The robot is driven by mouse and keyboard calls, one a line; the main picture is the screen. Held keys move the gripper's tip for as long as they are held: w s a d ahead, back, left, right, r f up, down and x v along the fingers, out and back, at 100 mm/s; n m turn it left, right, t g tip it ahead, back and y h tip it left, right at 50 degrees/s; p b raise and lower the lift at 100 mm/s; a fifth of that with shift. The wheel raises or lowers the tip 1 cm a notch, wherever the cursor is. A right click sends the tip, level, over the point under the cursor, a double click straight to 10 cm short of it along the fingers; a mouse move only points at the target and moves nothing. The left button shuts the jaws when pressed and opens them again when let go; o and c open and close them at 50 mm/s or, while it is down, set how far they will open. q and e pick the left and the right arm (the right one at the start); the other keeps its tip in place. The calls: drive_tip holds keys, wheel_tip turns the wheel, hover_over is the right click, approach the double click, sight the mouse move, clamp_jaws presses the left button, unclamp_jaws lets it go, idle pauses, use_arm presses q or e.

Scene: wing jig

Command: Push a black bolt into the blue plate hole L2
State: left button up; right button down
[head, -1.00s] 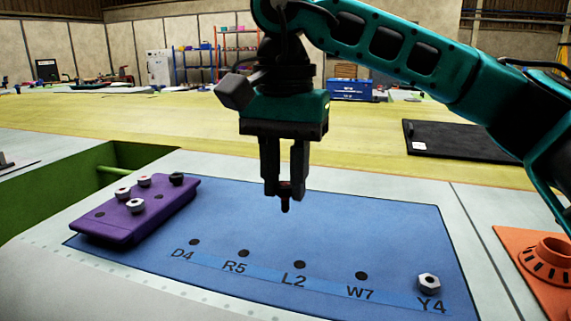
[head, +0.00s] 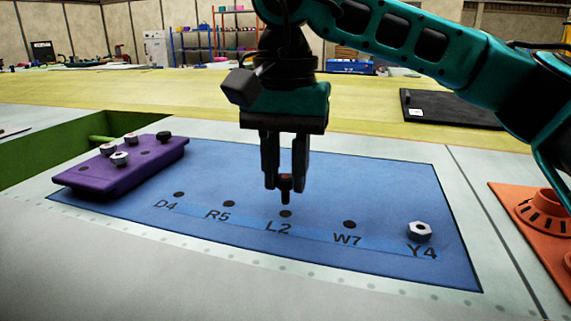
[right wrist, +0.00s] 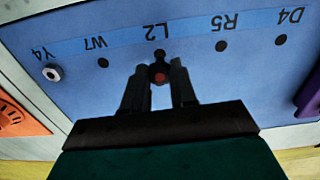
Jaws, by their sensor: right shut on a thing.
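The blue plate (head: 380,190) lies flat with a row of holes labelled D4, R5, L2, W7 and Y4. My right gripper (head: 285,184) is shut on a black bolt (head: 286,194), which hangs upright, tip down. In the head view the bolt tip is just above hole L2 (head: 286,213), apart from it in the picture. In the right wrist view the bolt (right wrist: 160,76) with a reddish head sits between the fingers, next to the L2 label, and the hole (right wrist: 160,54) shows partly behind it. My left gripper is not in view.
A purple block (head: 120,172) on the plate's left holds several bolts, silver and black. A silver bolt (head: 419,232) sits at Y4. Holes D4, R5 and W7 (head: 349,224) look empty. An orange fixture (head: 545,220) stands at right.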

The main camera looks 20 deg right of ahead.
drive_tip(key=shift+f, duration=0.5)
drive_tip(key=shift+f, duration=0.1)
idle(0.5)
drive_tip(key=shift+f+b, duration=0.95)
drive_tip(key=shift+f, duration=0.25)
drive_tip(key=c, duration=0.8)
unclamp_jaws()
